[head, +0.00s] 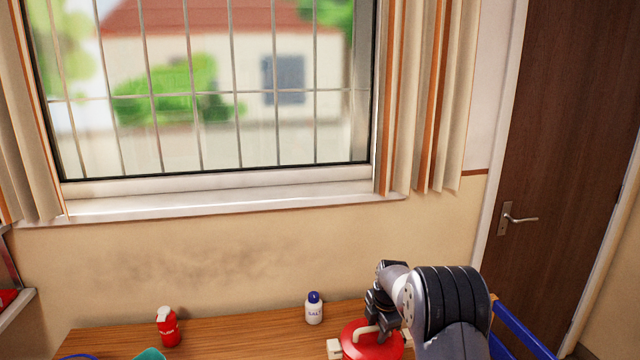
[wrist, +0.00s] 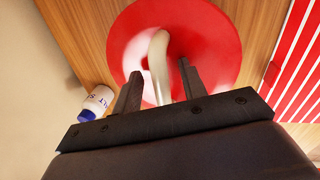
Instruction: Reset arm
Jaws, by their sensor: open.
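My gripper (wrist: 158,80) is open, its two dark fingers apart on either side of a cream handle (wrist: 157,55) in the wrist view. The handle arches over a round red lid (wrist: 212,40). I cannot tell whether a finger touches the handle. In the head view my gripper (head: 378,312) is over the red lid (head: 360,350) at the lower right of the table, and my arm comes in from the bottom right, hiding part of the lid. A cream side grip shows at the left of the red lid.
A white bottle with a blue cap (head: 314,308) stands on the wooden table (head: 240,335), left of the lid. A red bottle (head: 168,327) and part of a teal thing (head: 150,354) are farther left. A red-and-white striped surface (wrist: 300,70) lies right of the lid. The wall and window are behind.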

